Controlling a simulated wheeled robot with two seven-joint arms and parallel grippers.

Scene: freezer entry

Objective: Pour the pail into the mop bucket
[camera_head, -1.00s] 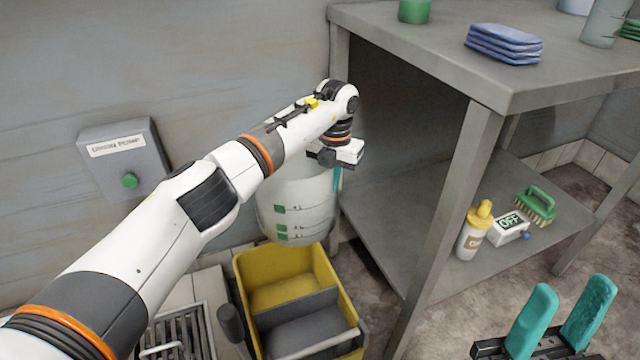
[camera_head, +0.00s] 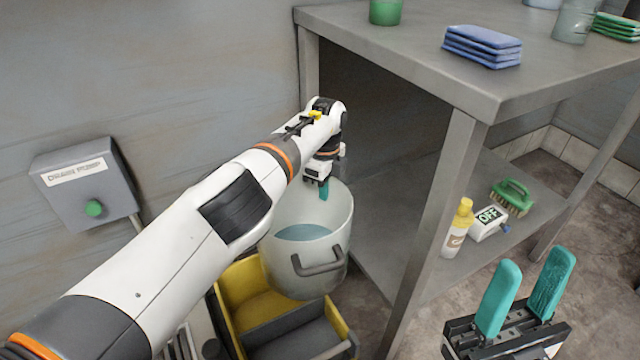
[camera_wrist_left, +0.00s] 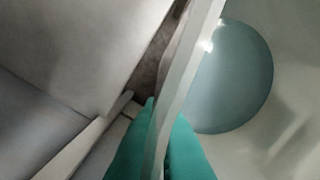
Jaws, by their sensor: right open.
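The pail (camera_head: 285,262), pale grey with a dark handle, hangs above the yellow mop bucket (camera_head: 250,312) and hides part of it. Bluish liquid (camera_head: 304,233) lies inside the pail; its mouth faces up and towards me, and I cannot tell how far it is tilted. My left gripper (camera_head: 324,190) is shut on the pail's far rim. In the left wrist view its teal fingers (camera_wrist_left: 158,150) sit on both sides of the pail wall, with the liquid to the right. My right gripper (camera_head: 528,300) is open and empty at the lower right.
A grey steel table (camera_head: 400,50) stands close to the right of the pail. Its lower shelf holds a yellow-capped bottle (camera_head: 457,230), an OFF box (camera_head: 489,222) and a green brush (camera_head: 512,197). A control box (camera_head: 88,182) is on the left wall.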

